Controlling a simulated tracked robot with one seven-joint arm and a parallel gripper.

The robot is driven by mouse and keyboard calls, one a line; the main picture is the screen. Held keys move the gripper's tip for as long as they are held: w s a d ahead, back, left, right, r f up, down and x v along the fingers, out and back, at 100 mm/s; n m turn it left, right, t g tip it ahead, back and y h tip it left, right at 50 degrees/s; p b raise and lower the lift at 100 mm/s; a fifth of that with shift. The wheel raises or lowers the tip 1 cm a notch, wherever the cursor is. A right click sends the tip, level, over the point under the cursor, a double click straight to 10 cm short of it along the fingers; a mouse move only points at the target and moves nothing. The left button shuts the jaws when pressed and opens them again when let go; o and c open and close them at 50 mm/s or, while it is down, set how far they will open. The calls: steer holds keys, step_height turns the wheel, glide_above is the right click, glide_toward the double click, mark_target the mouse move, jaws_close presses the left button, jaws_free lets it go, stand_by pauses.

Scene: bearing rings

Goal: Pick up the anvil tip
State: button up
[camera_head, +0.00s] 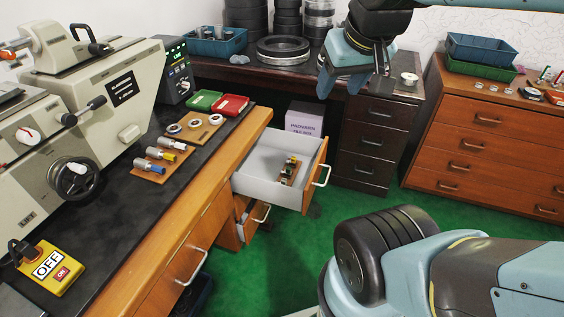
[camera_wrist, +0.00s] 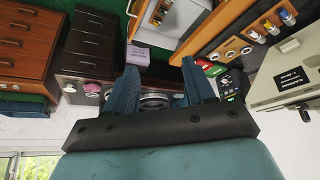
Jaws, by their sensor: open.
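I cannot clearly pick out the anvil tip in either view. A small wooden holder (camera_head: 289,170) with little parts on it stands in the open grey drawer (camera_head: 262,160), but its parts are too small to identify. My gripper (camera_head: 343,84) is open and empty in the air, in front of the dark desk at the back and up to the right of the drawer. In the wrist view my gripper (camera_wrist: 159,78) shows two blue fingers spread apart with nothing between them. The drawer (camera_wrist: 153,32) also shows there, beyond the fingers.
The left bench holds a machine (camera_head: 85,85), a yellow switch box (camera_head: 48,268), gauges on a wooden block (camera_head: 150,172), and green (camera_head: 203,100) and red trays (camera_head: 230,105). Large rings (camera_head: 283,48) lie on the back desk. A dresser (camera_head: 490,135) stands right. Green floor is clear between.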

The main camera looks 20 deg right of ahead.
steer(key=o, duration=0.4)
steer(key=w+d+f+n+h, duration=0.1)
steer(key=w+f+n, duration=0.1)
steer(key=w, duration=0.1)
steer(key=w+d+f+n+h, duration=0.1)
steer(key=w+n, duration=0.1)
steer(key=w, duration=0.1)
steer(key=w+d+f+n+g+h, duration=0.1)
steer(key=w+f+n, duration=0.1)
steer(key=w, duration=0.1)
steer(key=shift+w+f, duration=0.15)
steer(key=shift+f, duration=0.15)
steer(key=n+g, duration=0.1)
steer(key=n, duration=2.2)
glide_above(286, 172)
steer(key=a, duration=0.1)
steer(key=f, duration=3.6)
steer(key=shift+s+f, duration=0.25)
steer(key=shift+f, duration=0.05)
steer(key=shift+x, duration=2.55)
